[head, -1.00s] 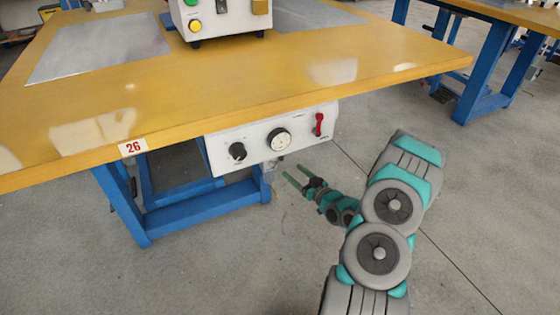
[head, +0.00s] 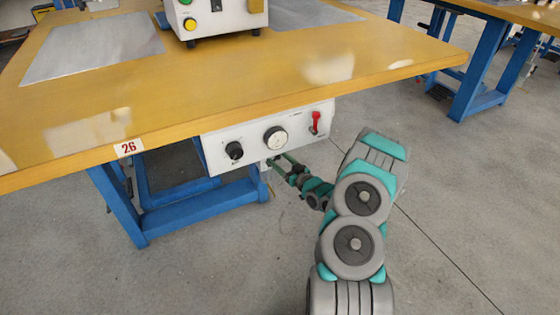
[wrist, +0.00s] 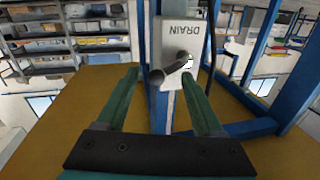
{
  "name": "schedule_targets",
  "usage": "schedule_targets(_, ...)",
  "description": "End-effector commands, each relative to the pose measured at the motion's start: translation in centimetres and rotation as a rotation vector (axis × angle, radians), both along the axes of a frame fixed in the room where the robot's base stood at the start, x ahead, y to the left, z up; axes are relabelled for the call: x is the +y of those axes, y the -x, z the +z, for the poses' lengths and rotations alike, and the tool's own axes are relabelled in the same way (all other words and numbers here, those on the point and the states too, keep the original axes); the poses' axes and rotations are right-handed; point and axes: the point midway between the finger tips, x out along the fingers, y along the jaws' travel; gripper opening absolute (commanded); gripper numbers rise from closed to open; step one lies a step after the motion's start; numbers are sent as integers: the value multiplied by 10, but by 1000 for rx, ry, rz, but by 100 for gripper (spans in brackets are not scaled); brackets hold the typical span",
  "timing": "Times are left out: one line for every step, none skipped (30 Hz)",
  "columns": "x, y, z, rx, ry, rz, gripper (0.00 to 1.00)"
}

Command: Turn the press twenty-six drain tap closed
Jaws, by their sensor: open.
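The drain tap shows in the wrist view as a dark grey lever (wrist: 172,70) on a light plate (wrist: 191,36) marked DRAIN, with the lettering upside down. The lever slants across the plate. In the head view the tap is hard to make out below the control panel. My gripper (wrist: 160,76) is open, its two green fingers spread to either side of the lever, which appears between the fingertips; I cannot tell if they touch it. In the head view my gripper (head: 281,160) is just under the panel, its tips partly hidden.
The yellow tabletop (head: 250,90) with its 26 label (head: 128,148) overhangs the white panel (head: 212,150), which has a black knob (head: 234,150), a gauge (head: 275,138) and a red switch (head: 315,122). Blue legs (head: 122,207) stand below. Grey floor (head: 450,190) is clear to the right.

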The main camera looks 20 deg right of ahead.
Motion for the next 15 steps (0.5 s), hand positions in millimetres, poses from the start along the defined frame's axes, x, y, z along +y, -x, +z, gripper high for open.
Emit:
schedule_targets(0,0,0,0,0,0,69)
schedule_targets(0,-1,0,0,0,0,69)
schedule_targets(0,-1,0,0,-1,0,69)
schedule_targets(0,0,0,0,-1,0,69)
schedule_targets(0,0,0,1,-1,0,69)
schedule_targets(0,0,0,1,-1,0,69)
schedule_targets(0,0,0,1,-1,0,69)
schedule_targets(0,0,0,1,-1,0,65)
schedule_targets(0,0,0,1,-1,-1,61)
schedule_targets(0,0,0,1,-1,0,58)
schedule_targets(0,0,0,1,-1,0,54)
schedule_targets(0,0,0,1,-1,-1,50)
schedule_targets(0,0,0,1,-1,-1,46)
schedule_targets(0,0,0,1,-1,0,43)
schedule_targets(0,0,0,1,-1,-1,38)
